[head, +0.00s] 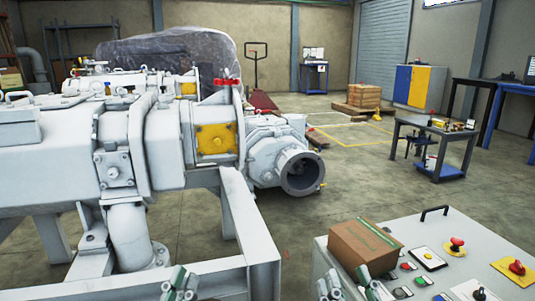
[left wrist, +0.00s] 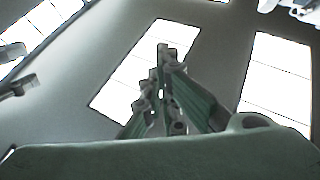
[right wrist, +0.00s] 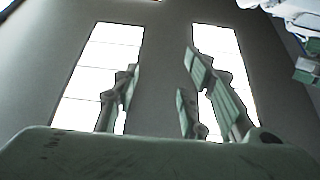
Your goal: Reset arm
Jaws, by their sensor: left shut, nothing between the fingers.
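My left gripper (head: 179,282) shows at the bottom of the head view, in front of the pale frame of the large machine (head: 215,138). In the left wrist view its fingers (left wrist: 166,62) meet, with nothing between them. My right gripper (head: 346,284) shows at the bottom centre of the head view, in front of the control panel's left side. In the right wrist view its fingers (right wrist: 158,85) stand apart with an empty gap. Both wrist views face bright ceiling panels.
A grey control panel (head: 450,230) with buttons and red knobs fills the lower right. A brown cardboard box (head: 358,248) lies on it, close to my right gripper. A work table (head: 437,131), a blue and yellow cabinet (head: 419,86) and a loaded pallet (head: 362,97) stand farther back, with open floor between.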

